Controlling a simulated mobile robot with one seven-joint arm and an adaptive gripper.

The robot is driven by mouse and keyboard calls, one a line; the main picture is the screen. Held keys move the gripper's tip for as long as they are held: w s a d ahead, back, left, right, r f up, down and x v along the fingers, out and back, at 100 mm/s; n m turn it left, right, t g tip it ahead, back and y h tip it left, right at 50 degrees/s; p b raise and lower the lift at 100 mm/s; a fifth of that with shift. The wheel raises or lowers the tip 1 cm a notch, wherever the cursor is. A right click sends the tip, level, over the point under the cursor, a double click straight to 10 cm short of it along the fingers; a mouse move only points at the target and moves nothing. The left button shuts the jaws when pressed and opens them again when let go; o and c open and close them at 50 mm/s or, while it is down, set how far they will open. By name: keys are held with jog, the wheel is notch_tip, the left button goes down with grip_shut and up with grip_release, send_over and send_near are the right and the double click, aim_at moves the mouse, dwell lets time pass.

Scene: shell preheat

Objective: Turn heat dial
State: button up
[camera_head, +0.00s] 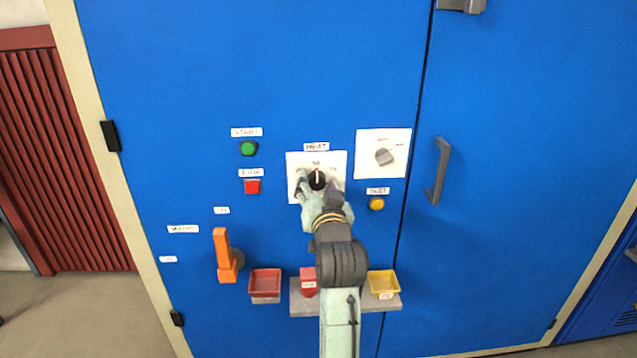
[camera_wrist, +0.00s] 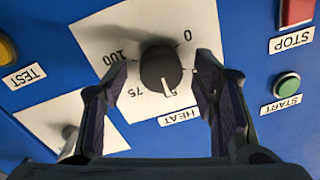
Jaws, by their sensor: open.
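The heat dial (camera_head: 317,180) is a round black knob with a white pointer line on a white plate under a HEAT label (camera_head: 316,147). In the wrist view the dial (camera_wrist: 160,68) sits between my two open fingers, and its white line points toward the HEAT label, near a mark beside 75 that is partly hidden. The plate (camera_wrist: 92,40) shows 0, 75 and 100. My gripper (camera_head: 318,188) is at the dial in the head view. In the wrist view my gripper (camera_wrist: 157,82) has one finger on each side of the dial, with visible gaps.
A second white plate with a grey selector knob (camera_head: 384,157) is to the right. A green START button (camera_head: 248,148), red STOP button (camera_head: 252,187) and yellow TEST button (camera_head: 377,204) are around the dial. An orange lever (camera_head: 224,254) sticks out lower left. Red (camera_head: 265,282) and yellow (camera_head: 383,283) bins are below.

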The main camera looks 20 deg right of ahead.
jog(key=shift+w, duration=0.1)
jog(key=shift+c, duration=0.3)
jog(key=c, duration=1.1)
